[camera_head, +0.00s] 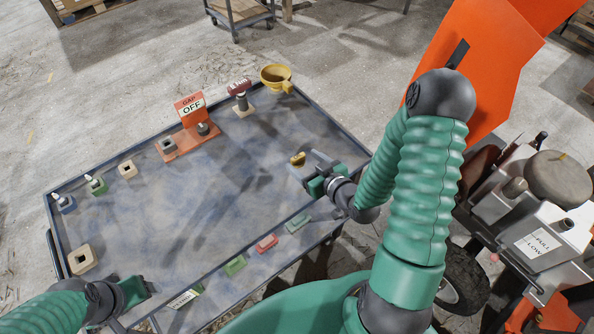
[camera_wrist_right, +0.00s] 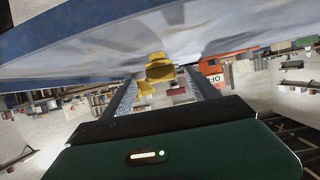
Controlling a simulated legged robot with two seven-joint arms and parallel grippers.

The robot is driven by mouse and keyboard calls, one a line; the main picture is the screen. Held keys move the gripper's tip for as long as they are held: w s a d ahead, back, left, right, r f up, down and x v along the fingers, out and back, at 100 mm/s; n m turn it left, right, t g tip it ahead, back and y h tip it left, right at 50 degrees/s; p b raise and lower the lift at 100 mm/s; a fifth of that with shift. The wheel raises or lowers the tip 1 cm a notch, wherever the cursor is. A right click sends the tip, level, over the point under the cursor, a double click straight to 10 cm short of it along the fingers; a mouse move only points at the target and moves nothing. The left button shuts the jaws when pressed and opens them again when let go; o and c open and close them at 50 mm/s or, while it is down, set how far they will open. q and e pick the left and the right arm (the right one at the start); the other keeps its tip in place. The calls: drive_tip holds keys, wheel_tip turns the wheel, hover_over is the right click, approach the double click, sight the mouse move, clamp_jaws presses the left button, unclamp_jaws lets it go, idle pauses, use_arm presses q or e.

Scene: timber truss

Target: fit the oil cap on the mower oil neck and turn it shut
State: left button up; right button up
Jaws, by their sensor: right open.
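The yellow oil cap (camera_head: 298,158) is on the blue-grey table top near its right side. My right gripper (camera_head: 306,165) is open, with its fingers reaching toward the cap. In the right wrist view the cap (camera_wrist_right: 160,70) shows between the two fingers (camera_wrist_right: 158,95); I cannot tell whether they touch it. The mower engine stands at the right, off the table. A short dark-topped tube (camera_head: 566,224) on it looks like the oil neck, with nothing on it. My left gripper (camera_head: 138,290) is low over the table's front left, its fingers unclear.
A yellow funnel (camera_head: 275,76), a red-topped part (camera_head: 239,92) and an orange OFF sign (camera_head: 188,105) stand along the far edge. Small blocks line the left. Green and red pieces (camera_head: 266,243) lie near the front edge. The table's middle is clear. A raised rim (camera_head: 325,114) borders it.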

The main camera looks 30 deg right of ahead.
sight(296, 156)
use_arm(q)
drive_tip(key=x, duration=0.1)
drive_tip(key=b+x, duration=0.1)
drive_tip(key=x, duration=0.1)
drive_tip(key=shift+s+f, duration=0.1)
drive_tip(key=shift+s, duration=0.25)
use_arm(e)
drive_tip(key=shift+w+a+f, duration=0.1)
drive_tip(key=shift+w+f, duration=0.3)
drive_tip(key=shift+w, duration=0.5)
drive_tip(key=x, duration=0.4)
drive_tip(key=shift+w, duration=0.4)
drive_tip(key=shift+s, duration=0.1)
drive_tip(key=c, duration=0.4)
clamp_jaws()
drive_tip(key=shift+r, duration=0.15)
